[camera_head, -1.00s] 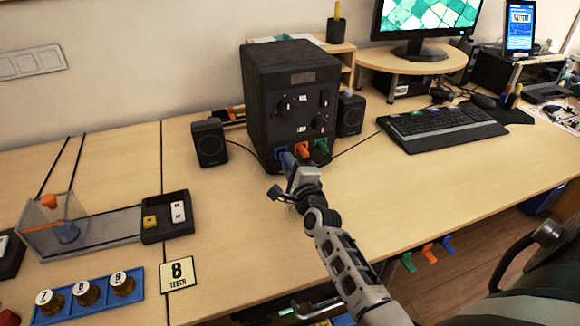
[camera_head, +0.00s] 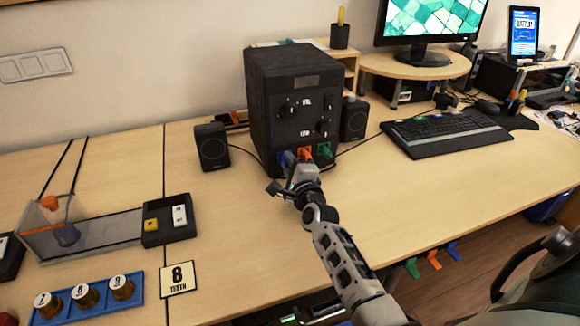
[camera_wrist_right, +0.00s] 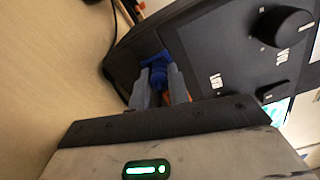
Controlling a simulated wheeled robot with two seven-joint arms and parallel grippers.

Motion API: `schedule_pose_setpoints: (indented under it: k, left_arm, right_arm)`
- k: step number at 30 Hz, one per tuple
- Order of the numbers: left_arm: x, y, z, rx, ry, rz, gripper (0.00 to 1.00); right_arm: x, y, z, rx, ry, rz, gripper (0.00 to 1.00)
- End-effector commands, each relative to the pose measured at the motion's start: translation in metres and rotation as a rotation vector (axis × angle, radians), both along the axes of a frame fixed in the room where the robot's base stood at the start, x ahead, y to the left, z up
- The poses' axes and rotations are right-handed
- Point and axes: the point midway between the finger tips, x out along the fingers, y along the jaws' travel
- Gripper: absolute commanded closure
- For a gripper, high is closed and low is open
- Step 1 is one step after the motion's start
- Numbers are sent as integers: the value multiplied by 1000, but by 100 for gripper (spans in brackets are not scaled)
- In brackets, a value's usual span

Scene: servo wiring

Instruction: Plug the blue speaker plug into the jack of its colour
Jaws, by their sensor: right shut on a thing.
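The black speaker box (camera_head: 290,105) stands upright at the back of the desk. Along its lower front edge are a blue jack (camera_head: 284,158), an orange one (camera_head: 305,153) and a green one (camera_head: 324,150). My right gripper (camera_head: 294,168) is at the blue jack, in front of the box. In the right wrist view its fingers (camera_wrist_right: 160,88) are shut on the blue plug (camera_wrist_right: 158,78), which points at the blue jack (camera_wrist_right: 154,60). Plug and jack look close or touching; how deep the plug sits is unclear. My left gripper is not in view.
Small black speakers stand left (camera_head: 211,146) and right (camera_head: 354,120) of the box. A keyboard (camera_head: 445,130) lies to the right. A clear bin (camera_head: 60,225), a blue tray of jars (camera_head: 88,296) and a number card (camera_head: 178,278) are at left. The desk between is clear.

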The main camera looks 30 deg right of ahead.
Motion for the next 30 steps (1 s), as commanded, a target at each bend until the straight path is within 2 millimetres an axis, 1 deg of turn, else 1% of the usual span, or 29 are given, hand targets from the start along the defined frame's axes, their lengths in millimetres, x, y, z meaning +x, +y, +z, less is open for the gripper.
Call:
schedule_pose_setpoints:
  k: [2,3,5,23,26,30]
  left_arm:
    - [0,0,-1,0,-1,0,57]
    - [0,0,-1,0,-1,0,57]
    - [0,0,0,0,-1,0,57]
    - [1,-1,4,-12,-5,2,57]
    - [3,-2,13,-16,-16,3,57]
    - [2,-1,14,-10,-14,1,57]
  right_arm:
    - [2,-1,0,0,-1,0,100]
    - [2,-1,0,0,-1,0,74]
    - [2,-1,0,0,1,0,57]
    - [1,0,0,0,0,0,57]
    - [-16,4,-1,0,2,1,57]
    - [-48,12,-1,2,4,0,57]
